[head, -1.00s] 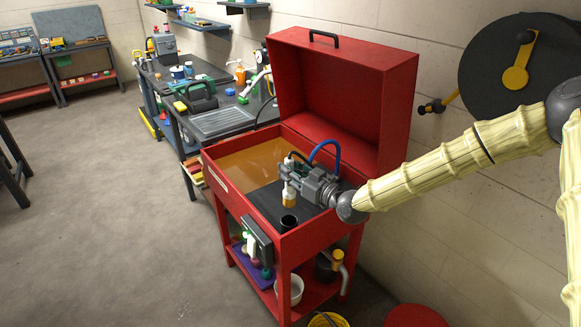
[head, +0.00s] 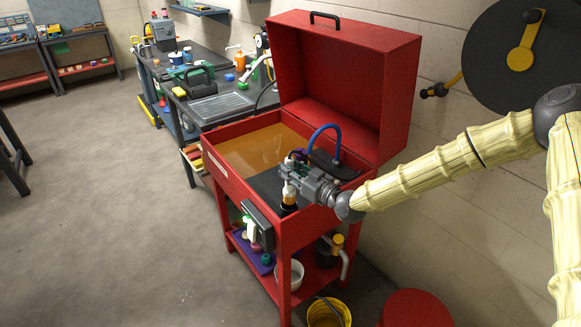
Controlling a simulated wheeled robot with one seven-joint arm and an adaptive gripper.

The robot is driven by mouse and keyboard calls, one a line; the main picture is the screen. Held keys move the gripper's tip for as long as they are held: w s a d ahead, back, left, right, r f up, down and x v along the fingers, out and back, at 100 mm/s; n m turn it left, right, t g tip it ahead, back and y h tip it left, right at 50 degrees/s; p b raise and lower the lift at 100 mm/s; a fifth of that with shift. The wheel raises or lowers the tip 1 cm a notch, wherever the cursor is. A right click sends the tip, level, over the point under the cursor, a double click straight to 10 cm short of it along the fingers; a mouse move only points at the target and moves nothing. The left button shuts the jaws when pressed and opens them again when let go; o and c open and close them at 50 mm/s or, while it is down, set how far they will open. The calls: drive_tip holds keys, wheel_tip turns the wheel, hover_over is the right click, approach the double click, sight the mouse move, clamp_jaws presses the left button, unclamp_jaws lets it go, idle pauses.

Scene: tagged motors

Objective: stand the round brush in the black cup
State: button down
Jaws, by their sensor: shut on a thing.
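My gripper (head: 291,172) is above the black shelf of the red parts washer, shut on the round brush (head: 289,190). The brush is upright, with a white upper part and an orange lower part. The black cup (head: 289,207) stands on the dark shelf directly below the brush. The brush's lower end overlaps the cup's mouth in the picture; I cannot tell how far inside it is. My gripper hides the brush's upper part.
The red washer (head: 230,180) has an amber basin (head: 258,148) at the left and its lid (head: 335,85) raised behind. A blue hose (head: 324,128) arches just behind my gripper. A dark, flat thing (head: 335,165) lies behind my wrist. A yellow bucket (head: 328,314) stands on the floor.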

drive_tip(key=shift+f+b, duration=1.75)
drive_tip(key=shift+f, duration=0.75)
drive_tip(key=c, duration=1.2)
unclamp_jaws()
drive_tip(key=shift+o, duration=0.2)
drive_tip(key=v, duration=1.2)
